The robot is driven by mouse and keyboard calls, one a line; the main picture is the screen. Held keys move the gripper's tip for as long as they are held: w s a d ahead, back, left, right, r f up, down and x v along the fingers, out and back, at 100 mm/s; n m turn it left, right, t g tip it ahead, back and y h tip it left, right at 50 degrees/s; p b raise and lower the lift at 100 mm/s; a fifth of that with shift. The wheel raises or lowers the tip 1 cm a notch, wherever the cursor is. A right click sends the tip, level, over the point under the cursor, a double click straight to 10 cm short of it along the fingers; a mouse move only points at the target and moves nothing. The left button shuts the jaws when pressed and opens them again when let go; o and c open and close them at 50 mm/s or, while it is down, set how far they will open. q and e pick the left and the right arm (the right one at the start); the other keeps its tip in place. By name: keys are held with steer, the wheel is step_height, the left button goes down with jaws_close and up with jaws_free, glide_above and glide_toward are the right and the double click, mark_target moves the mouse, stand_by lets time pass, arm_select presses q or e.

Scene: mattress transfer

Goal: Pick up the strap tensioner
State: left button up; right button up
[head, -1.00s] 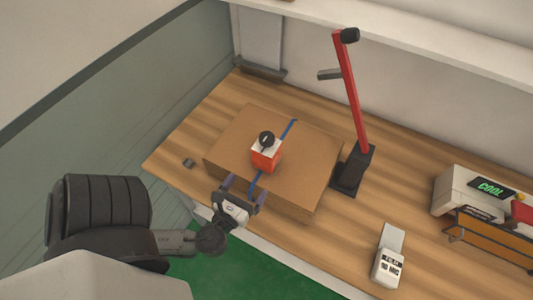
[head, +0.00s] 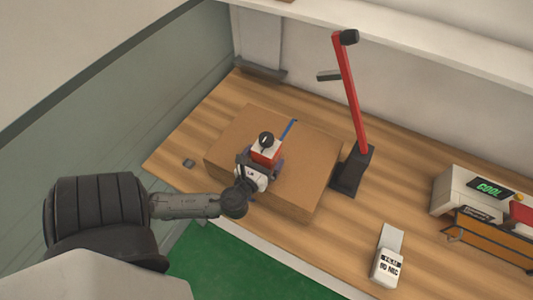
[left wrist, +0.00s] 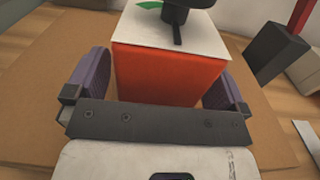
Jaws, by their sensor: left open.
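The strap tensioner (head: 267,150) is an orange-red block with a white top and a black knob. It sits on a brown cardboard box (head: 228,142), on a blue strap (head: 289,129) that runs across the box. My left gripper (head: 262,166) is at the near side of the tensioner, jaws open. In the left wrist view the tensioner's orange face (left wrist: 165,72) lies between my two purple fingers (left wrist: 160,82), with a gap at least on the left side. The tensioner's lower part is hidden by my gripper. My right gripper is not in view.
A red post on a black base (head: 352,172) stands right of the box. A white-and-grey film pack (head: 387,268) lies near the table's front edge. A machine with a green COOL display (head: 490,188) is at far right. A small dark block (head: 189,163) lies left of the box.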

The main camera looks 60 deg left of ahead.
mark_target(265, 149)
arm_select(q)
steer(key=shift+w+a, duration=0.15)
steer(key=shift+w, duration=0.05)
steer(key=c, duration=1.6)
steer(key=shift+o, duration=0.2)
steer(key=shift+r, duration=0.1)
steer(key=shift+r, duration=0.5)
step_height(265, 149, up, 4)
steer(key=shift+f+p, duration=0.2)
steer(key=shift+p, duration=0.6)
steer(key=w+d+r+p, duration=0.1)
steer(key=w+d+r, duration=0.1)
steer(key=d, duration=0.3)
steer(key=w+d+r+p, duration=0.1)
steer(key=d+r, duration=0.3)
steer(key=d, duration=0.2)
steer(key=shift+w+r, duration=0.2)
steer(key=shift+w, duration=0.15)
